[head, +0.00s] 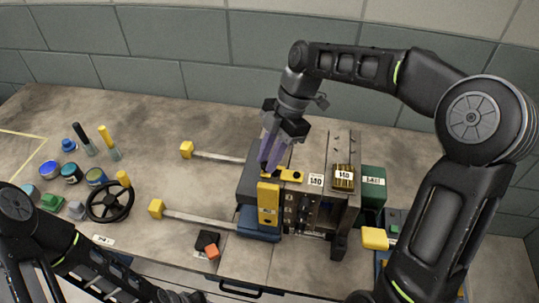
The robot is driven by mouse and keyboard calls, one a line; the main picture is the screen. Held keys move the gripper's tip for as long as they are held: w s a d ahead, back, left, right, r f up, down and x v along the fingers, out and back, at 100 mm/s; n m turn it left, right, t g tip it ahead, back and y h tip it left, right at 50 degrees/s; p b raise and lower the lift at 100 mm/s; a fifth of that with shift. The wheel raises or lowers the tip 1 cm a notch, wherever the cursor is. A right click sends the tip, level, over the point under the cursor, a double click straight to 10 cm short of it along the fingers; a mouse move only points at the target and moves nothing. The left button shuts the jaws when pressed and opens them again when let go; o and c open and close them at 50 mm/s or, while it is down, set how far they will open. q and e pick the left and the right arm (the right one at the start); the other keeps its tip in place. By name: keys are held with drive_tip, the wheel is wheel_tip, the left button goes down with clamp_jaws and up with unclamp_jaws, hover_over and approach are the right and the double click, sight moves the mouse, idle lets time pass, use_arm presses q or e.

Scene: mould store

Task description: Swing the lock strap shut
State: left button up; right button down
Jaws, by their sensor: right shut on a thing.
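A mould of dark and steel blocks (324,205) stands on the bench right of the middle. A yellow strap (288,175) lies across its top near the joint between the blocks; its left end is at the fingertips. An upright yellow plate (268,206) sits on the near face, just below. My right gripper (267,166) comes down from above and is shut on the strap's left end, which the fingers partly hide. My left arm is at the lower left; its gripper (178,297) is cut off by the bottom edge, so its jaws cannot be read.
Two steel bars with yellow ends (156,209) stick out left of the mould. A black handwheel (109,202), jars and markers stand at the left. A green box (373,188) stands right of the mould.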

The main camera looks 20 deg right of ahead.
sight(279, 167)
drive_tip(key=shift+f, duration=0.1)
drive_tip(key=c, duration=1.2)
unclamp_jaws()
drive_tip(key=shift+c, duration=0.2)
drive_tip(key=shift+d+r, duration=0.1)
drive_tip(key=shift+r, duration=0.25)
drive_tip(key=v, duration=0.3)
drive_tip(key=shift+w+d+r+b, duration=0.1)
drive_tip(key=shift+d+r+b, duration=0.05)
drive_tip(key=shift+r+b, duration=0.15)
drive_tip(key=p+v, duration=0.2)
drive_tip(key=v, duration=0.1)
drive_tip(key=shift+d+r, duration=0.15)
drive_tip(key=shift+r, duration=0.05)
